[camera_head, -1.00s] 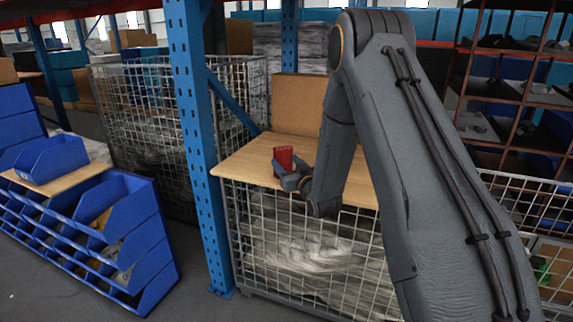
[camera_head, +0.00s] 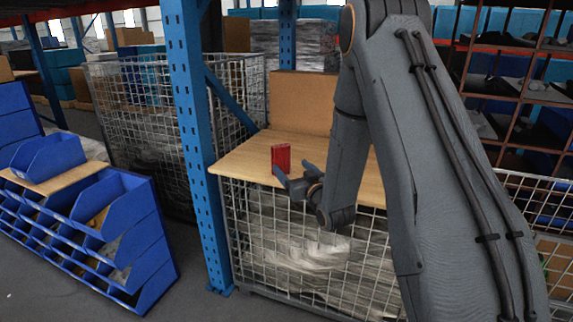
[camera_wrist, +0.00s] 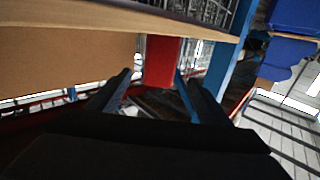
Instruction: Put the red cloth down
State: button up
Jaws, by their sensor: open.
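The red cloth (camera_head: 281,157) shows as a folded, upright block on the wooden board (camera_head: 241,160) that tops a wire cage, near the board's front left part. My gripper (camera_head: 292,168) is open just in front and to the right of the cloth, near the board's front edge. In the wrist view the red cloth (camera_wrist: 160,62) shows beyond and between the spread fingertips of my gripper (camera_wrist: 154,74), with no finger seen clamped on it. The cloth's lower edge is partly hidden by a finger in the head view.
A blue perforated post (camera_head: 190,130) stands left of the board. A brown cardboard panel (camera_head: 300,100) rises behind it. Blue bins (camera_head: 112,205) are at the left, and a shelf rack (camera_head: 515,100) is at the right. The board's left part is clear.

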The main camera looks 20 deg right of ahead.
jog(key=s+d+f+m+g+h, duration=0.1)
jog(key=s+d+g+h, duration=0.3)
jog(key=s, duration=0.6)
jog(key=s+d+f+m+g, duration=0.1)
jog(key=s+d+g, duration=0.1)
jog(key=s+g, duration=0.65)
jog(key=s+a+r+g, duration=0.1)
jog(key=s+a+g, duration=0.1)
jog(key=s, duration=0.9)
jog(key=s+a+r+m+g+y, duration=0.1)
jog(key=s+a+g, duration=0.1)
jog(key=s, duration=0.9)
jog(key=shift+a+r+m+g, duration=0.2)
jog(key=shift+r+m+g, duration=0.15)
jog(key=shift+g, duration=0.3)
jog(key=a+r+n+p, duration=0.2)
jog(key=a+r+p, duration=0.2)
jog(key=p, duration=0.3)
jog(key=shift+s+a+r+p, duration=0.2)
jog(key=shift+a+r+p, duration=0.2)
jog(key=shift+a, duration=0.3)
jog(key=shift+f, duration=0.1)
